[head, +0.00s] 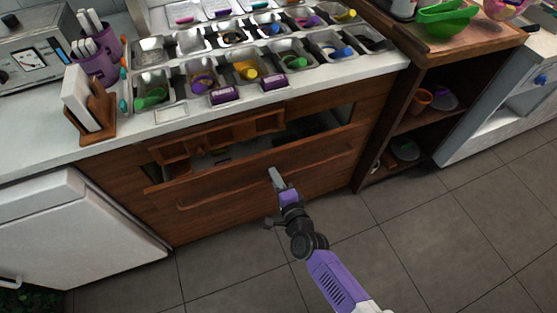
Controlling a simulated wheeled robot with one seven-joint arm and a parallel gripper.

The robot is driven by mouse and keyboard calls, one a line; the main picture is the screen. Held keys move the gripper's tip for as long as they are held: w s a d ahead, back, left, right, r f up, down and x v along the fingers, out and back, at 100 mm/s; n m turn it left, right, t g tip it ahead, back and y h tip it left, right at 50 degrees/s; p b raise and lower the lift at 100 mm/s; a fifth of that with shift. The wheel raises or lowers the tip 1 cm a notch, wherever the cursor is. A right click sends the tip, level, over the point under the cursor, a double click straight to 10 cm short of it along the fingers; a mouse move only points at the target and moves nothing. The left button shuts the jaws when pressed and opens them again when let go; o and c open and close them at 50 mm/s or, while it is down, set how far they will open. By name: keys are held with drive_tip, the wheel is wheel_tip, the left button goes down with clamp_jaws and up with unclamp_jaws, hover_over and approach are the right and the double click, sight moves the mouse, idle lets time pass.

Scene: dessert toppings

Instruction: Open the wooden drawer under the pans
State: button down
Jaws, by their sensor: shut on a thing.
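The wooden drawer (225,208) is under the counter that holds the pans (240,72). It stands partly open: a gap shows behind the top edge of its front, with dark contents inside. A long wooden handle (222,192) runs across the drawer front. My gripper (273,177) is at the middle of this handle and is shut on it. The fingertips are small here, and the part of the handle behind them is hidden.
A white appliance (75,225) stands left of the drawer. An open wooden shelf (400,127) stands to the right. A wooden napkin holder (95,125) sits at the counter's left end. The tiled floor (430,250) in front is clear apart from my arm.

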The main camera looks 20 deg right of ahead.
drive_tip(key=s, duration=2)
drive_tip(key=c, duration=1.7)
unclamp_jaws()
drive_tip(key=shift+s+r, duration=0.25)
drive_tip(key=shift+s, duration=1.05)
drive_tip(key=shift+s+r, duration=0.25)
drive_tip(key=shift+s, duration=1)
drive_tip(key=shift+s+r, duration=0.25)
drive_tip(key=shift+s, duration=1.05)
